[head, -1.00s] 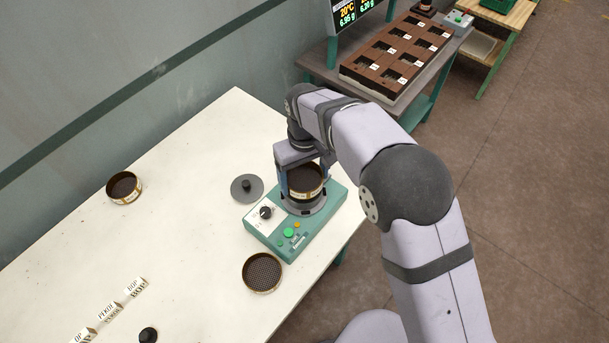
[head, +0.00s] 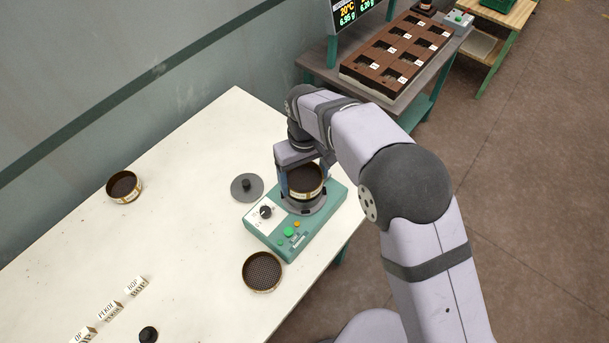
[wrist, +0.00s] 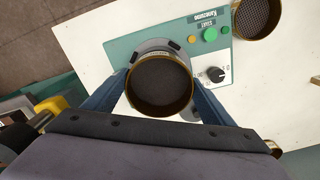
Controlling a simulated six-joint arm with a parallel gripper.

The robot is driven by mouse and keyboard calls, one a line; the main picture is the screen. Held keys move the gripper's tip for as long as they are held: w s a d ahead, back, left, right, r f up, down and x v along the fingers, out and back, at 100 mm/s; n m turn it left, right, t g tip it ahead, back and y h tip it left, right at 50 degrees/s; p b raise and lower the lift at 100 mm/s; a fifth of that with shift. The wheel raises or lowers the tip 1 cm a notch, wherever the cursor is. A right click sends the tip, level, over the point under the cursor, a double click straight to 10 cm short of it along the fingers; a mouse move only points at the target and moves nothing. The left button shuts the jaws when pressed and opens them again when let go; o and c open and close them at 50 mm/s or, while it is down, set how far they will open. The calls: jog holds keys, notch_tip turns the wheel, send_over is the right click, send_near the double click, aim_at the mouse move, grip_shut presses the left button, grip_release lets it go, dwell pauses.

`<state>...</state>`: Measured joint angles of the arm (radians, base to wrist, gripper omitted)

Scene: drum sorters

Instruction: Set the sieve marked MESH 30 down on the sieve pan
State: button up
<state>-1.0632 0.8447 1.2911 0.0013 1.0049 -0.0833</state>
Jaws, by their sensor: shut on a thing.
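My gripper (head: 304,174) is shut on a brass-rimmed sieve (head: 307,194) with dark contents or mesh, over the round grey seat of the green shaker machine (head: 275,240). In the wrist view the blue fingers grip both sides of this sieve (wrist: 159,84). Its marking is too small to read. The sieve pan is not clearly visible; whatever lies directly under the held sieve is hidden, and I cannot tell whether the sieve touches it.
Another sieve (head: 262,272) with open mesh lies in front of the machine. A further brass-rimmed sieve (head: 124,187) stands at the far left. A grey lid (head: 247,187) lies left of the machine. Label blocks (head: 110,311) and a black knob (head: 148,335) are at the front left.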

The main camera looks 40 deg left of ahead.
aim_at(305, 183)
jog(key=shift+f+b, duration=0.5)
jog(key=shift+f, duration=0.4)
jog(key=o, duration=1.2)
jog(key=shift+r+b, duration=1.4)
jog(key=shift+r, duration=2.25)
